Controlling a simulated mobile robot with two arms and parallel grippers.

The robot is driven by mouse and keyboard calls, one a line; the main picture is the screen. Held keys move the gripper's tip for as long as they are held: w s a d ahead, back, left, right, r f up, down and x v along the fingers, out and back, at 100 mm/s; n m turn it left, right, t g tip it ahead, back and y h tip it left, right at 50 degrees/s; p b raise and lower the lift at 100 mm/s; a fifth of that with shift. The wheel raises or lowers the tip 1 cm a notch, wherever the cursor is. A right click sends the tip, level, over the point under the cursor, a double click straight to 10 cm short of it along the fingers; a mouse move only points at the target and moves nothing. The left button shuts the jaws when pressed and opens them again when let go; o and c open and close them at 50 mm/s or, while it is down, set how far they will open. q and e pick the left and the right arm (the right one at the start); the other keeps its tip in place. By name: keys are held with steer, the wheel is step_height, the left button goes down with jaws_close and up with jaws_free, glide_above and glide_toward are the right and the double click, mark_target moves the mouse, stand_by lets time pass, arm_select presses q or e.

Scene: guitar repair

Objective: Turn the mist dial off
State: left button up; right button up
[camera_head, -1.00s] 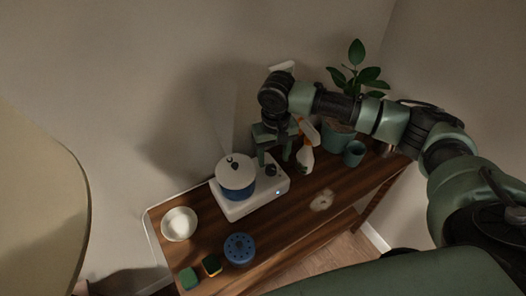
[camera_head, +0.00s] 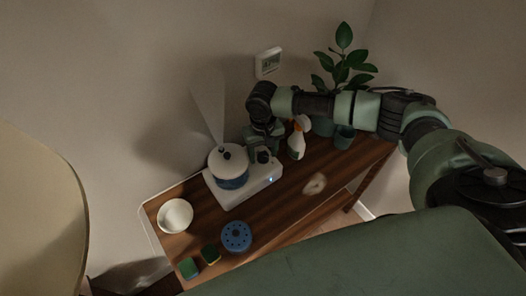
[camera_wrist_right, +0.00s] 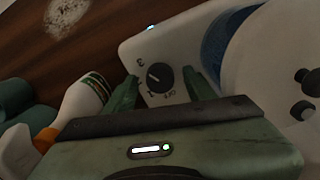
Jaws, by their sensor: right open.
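The humidifier has a white base (camera_head: 240,190), a blue tank (camera_head: 232,183) and a white lid (camera_head: 228,160). Pale mist (camera_head: 209,105) rises from it. Its black dial (camera_wrist_right: 160,77) shows in the right wrist view, with number marks and OFF printed around it; I cannot read the setting surely. The dial also shows in the head view (camera_head: 263,156). My right gripper (camera_wrist_right: 161,92) is open, its two green fingers on either side of the dial in that wrist view; contact is unclear. In the head view the right gripper (camera_head: 262,147) is above the dial. My left gripper is not in view.
On the wooden table (camera_head: 270,212), a white spray bottle (camera_head: 297,145) with an orange part stands close to my right gripper. A potted plant (camera_head: 343,72), white bowl (camera_head: 175,216), blue round object (camera_head: 236,236) and green-topped sponges (camera_head: 189,267) are around. A wall display (camera_head: 268,63) hangs behind.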

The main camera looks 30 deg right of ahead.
jaws_close()
